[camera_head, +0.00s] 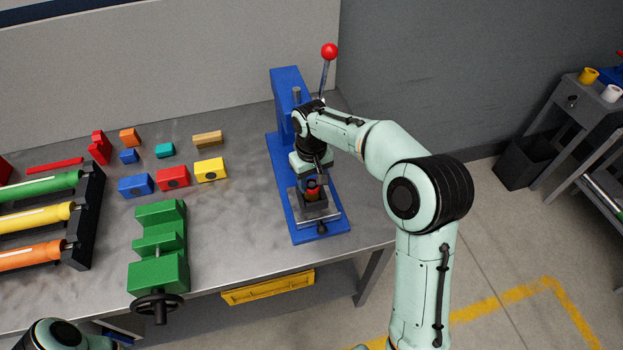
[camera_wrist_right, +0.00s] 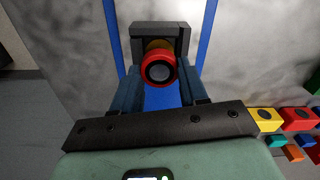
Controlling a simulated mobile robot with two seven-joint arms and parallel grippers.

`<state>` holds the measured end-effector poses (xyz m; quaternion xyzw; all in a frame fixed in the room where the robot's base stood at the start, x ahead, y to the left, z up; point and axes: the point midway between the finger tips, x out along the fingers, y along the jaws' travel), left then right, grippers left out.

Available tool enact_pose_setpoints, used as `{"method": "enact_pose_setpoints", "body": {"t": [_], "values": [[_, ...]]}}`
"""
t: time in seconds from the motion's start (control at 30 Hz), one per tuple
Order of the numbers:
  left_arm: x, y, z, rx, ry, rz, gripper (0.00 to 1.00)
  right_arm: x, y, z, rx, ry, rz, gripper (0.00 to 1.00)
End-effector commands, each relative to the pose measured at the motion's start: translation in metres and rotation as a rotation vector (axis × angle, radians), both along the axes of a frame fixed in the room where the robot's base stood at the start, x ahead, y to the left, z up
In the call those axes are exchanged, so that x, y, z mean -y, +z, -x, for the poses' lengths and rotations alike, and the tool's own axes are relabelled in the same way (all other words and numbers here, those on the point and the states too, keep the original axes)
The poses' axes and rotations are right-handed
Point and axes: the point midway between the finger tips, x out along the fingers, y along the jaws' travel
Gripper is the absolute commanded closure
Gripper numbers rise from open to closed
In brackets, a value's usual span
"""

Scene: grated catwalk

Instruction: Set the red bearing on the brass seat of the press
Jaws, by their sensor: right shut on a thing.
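The blue press (camera_head: 283,118) stands at the right end of the bench, with a lever tipped by a red ball. My right gripper (camera_head: 313,181) is low at the front of the press, shut on the red bearing (camera_head: 313,187). In the right wrist view the red bearing (camera_wrist_right: 158,57) is a red ring with a dark centre between the fingertips. A sliver of the brass seat (camera_wrist_right: 157,44) shows just behind it, inside a dark grey block (camera_wrist_right: 158,29). The bearing covers most of the seat; I cannot tell whether they touch. My left gripper is out of view.
A green vise (camera_head: 160,240) stands left of the press. Several coloured blocks (camera_head: 173,178) lie behind it, and a rack (camera_head: 88,215) with coloured rollers is further left. Bare bench top lies between vise and press. A yellow drawer front (camera_head: 268,287) is below the edge.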

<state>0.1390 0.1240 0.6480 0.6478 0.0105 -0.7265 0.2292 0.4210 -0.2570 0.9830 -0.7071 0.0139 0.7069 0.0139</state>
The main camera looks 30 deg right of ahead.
Motion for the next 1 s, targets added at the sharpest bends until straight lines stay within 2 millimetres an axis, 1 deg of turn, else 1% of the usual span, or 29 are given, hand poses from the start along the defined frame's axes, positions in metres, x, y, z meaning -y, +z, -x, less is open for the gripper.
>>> {"method": "enact_pose_setpoints", "body": {"t": [0.57, 1.0], "values": [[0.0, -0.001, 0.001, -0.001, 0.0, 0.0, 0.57, 0.0, -0.002, 0.0, 0.0, 0.0, 0.0, 0.89], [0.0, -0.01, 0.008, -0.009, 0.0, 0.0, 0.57, 0.0, -0.019, 0.0, 0.0, 0.0, 0.0, 0.89]]}}
